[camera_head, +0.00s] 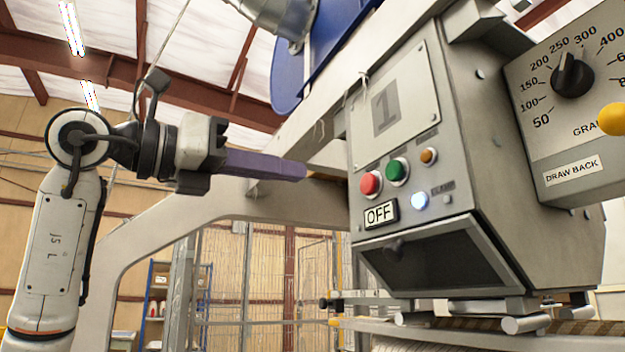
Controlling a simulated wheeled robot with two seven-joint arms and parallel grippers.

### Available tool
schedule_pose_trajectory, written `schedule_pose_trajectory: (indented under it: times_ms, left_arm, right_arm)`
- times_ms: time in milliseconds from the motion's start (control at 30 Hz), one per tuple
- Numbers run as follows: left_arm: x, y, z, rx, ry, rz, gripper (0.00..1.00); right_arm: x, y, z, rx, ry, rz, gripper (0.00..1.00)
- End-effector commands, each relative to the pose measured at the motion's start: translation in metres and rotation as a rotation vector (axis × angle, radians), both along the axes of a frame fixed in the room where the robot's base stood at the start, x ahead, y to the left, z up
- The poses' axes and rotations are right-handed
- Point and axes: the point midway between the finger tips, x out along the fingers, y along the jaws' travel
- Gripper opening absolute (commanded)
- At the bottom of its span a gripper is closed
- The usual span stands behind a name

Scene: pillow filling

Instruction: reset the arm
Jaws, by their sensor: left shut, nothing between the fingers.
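My left arm comes up from the lower left, and my left gripper (303,171) points right toward the machine's control box. Its purple fingers are closed together with nothing between them. The fingertips look close to the left of the red button (371,183) on the box; I cannot tell the exact gap in depth. Beside the red button are a green button (398,170) and a small orange button (428,156). My right gripper is not in view.
The grey machine (500,180) fills the right side, with a dial (573,75) marked in numbers and a yellow knob (612,119). A curved grey frame (150,235) passes behind my arm. Shelving (165,290) stands far behind.

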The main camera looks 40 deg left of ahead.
Motion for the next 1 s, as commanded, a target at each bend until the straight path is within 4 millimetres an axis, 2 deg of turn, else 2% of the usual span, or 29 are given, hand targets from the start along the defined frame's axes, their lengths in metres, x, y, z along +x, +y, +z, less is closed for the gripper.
schedule_pose_trajectory:
  times_ms: [200,800,867,933,1000]
  left_arm:
    - [-0.013,0.003,-0.001,0.000,0.000,0.000,0.00]
    - [-0.013,0.002,-0.001,0.000,0.001,-0.003,0.00]
    - [-0.008,-0.004,-0.003,0.006,0.004,-0.019,0.00]
    - [0.002,-0.021,-0.008,0.019,0.005,-0.065,0.00]
    - [0.018,-0.051,-0.016,0.035,0.007,-0.150,0.00]
  right_arm:
    - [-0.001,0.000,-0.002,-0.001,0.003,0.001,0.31]
    - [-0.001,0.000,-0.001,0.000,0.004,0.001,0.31]
    - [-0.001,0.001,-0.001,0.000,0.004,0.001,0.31]
    - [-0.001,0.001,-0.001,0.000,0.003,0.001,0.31]
    - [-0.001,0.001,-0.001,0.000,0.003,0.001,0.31]
